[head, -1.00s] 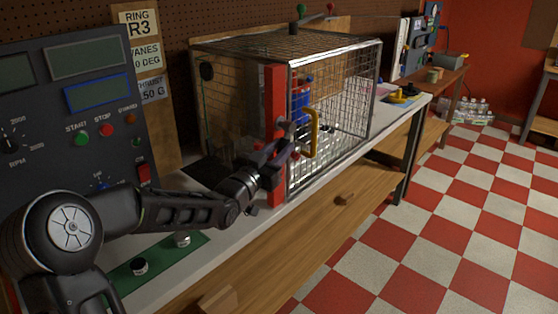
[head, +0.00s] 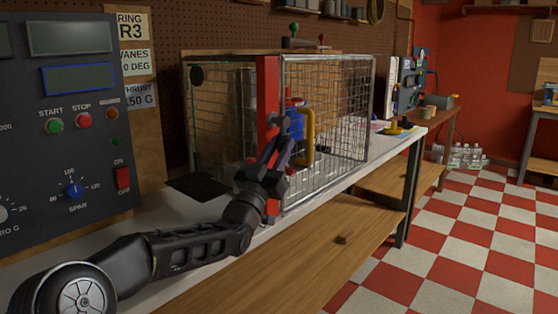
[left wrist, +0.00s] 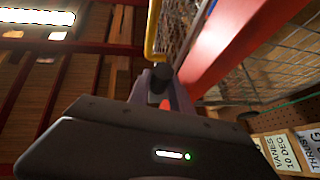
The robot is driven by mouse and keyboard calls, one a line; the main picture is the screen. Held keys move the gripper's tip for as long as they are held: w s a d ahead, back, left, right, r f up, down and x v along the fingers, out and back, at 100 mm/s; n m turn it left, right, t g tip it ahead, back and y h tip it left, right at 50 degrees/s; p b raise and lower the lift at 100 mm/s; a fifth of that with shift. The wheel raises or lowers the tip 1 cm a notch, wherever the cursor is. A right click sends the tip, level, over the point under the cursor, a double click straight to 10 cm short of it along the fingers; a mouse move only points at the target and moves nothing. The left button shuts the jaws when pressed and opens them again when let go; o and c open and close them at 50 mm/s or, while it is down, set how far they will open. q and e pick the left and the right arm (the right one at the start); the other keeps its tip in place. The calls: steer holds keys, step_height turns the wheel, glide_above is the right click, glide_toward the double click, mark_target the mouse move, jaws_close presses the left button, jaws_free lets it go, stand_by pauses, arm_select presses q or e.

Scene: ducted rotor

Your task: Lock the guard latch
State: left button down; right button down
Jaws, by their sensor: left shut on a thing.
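The wire-mesh guard (head: 335,110) stands on the bench with its door against a red post (head: 267,95). A yellow handle (head: 308,135) is fixed on the door beside the post, and it also shows in the left wrist view (left wrist: 152,30). My left gripper (head: 279,152) is at the post, just left of the handle, pointing up. In the left wrist view its fingers (left wrist: 160,88) are shut around a dark round knob (left wrist: 160,76), which looks like the guard latch's knob. The rest of the latch is hidden behind the fingers. My right gripper is out of view.
A control panel (head: 75,150) with buttons and dials stands at the left. A blue object (head: 296,118) is inside the guard. A yellow-based item (head: 396,128) lies farther along the bench. The checkered floor (head: 440,250) in front is clear.

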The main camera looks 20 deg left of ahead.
arm_select(q)
steer(key=shift+f, duration=0.1)
steer(key=c, duration=1.5)
jaws_free()
steer(key=shift+o, duration=0.2)
steer(key=b+v, duration=0.1)
steer(key=v, duration=0.6)
steer(key=shift+s+f, duration=0.15)
steer(key=shift+s, duration=0.2)
